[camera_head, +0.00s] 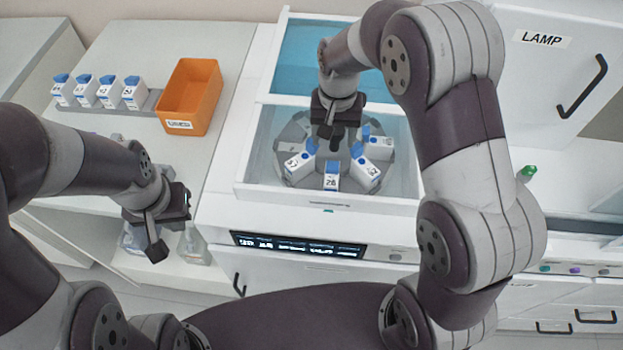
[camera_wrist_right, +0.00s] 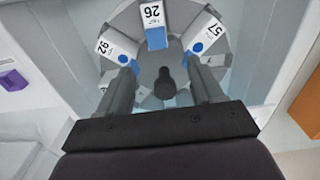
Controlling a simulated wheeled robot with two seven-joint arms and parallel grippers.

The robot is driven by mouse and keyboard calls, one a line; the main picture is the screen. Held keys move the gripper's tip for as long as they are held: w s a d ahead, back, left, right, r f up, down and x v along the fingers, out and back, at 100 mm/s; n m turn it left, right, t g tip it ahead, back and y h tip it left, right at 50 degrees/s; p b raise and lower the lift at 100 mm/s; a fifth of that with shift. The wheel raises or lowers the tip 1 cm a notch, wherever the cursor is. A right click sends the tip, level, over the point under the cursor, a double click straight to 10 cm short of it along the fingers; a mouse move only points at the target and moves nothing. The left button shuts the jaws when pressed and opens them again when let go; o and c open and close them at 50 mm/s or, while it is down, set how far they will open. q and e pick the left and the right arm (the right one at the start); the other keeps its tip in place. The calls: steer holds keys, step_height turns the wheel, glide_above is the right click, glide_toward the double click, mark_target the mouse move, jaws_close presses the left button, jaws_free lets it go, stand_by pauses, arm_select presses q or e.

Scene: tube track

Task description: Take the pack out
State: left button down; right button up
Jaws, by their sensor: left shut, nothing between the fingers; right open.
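White packs with blue tops stand in a round grey carousel (camera_head: 290,133) inside an open white machine (camera_head: 225,215). The front ones are pack 57 (camera_head: 297,166), pack 26 (camera_head: 331,181) and a pack that looks like 92 (camera_head: 366,176). My right gripper (camera_head: 333,140) points down over the carousel's middle. In the right wrist view its open fingers (camera_wrist_right: 163,70) lie either side of a dark central knob (camera_wrist_right: 165,88), with pack 26 (camera_wrist_right: 152,18) beyond; whether they touch anything is unclear. My left gripper (camera_head: 155,245) is shut and empty, left of the machine.
An orange bin (camera_head: 190,95) with a label, seemingly "USED", stands on the left bench beside a rack of several white packs (camera_head: 98,92). A lit display (camera_head: 298,246) is on the machine's front. A cabinet marked LAMP (camera_head: 545,70) stands at right.

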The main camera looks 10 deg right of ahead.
glide_above(333, 165)
steer(key=d, duration=0.1)
steer(key=f, duration=0.5)
steer(key=shift+s+p, duration=0.2)
steer(key=shift+p, duration=0.15)
steer(key=f, duration=0.2)
steer(key=f+p, duration=0.1)
steer(key=f, duration=0.2)
steer(key=a+f, duration=0.1)
steer(key=f, duration=0.1)
steer(key=shift+w+f, duration=0.25)
steer(key=shift+f, duration=0.1)
steer(key=shift+c, duration=0.9)
arm_select(q)
steer(key=shift+s+d+r, duration=0.1)
steer(key=shift+d+r, duration=0.15)
steer(key=shift+r, duration=0.35)
steer(key=shift+s+d+r, duration=0.1)
steer(key=shift+d+r, duration=0.15)
steer(key=shift+r, duration=0.35)
arm_select(e)
steer(key=c, duration=1)
steer(key=shift+r, duration=0.1)
steer(key=shift+c, duration=0.2)
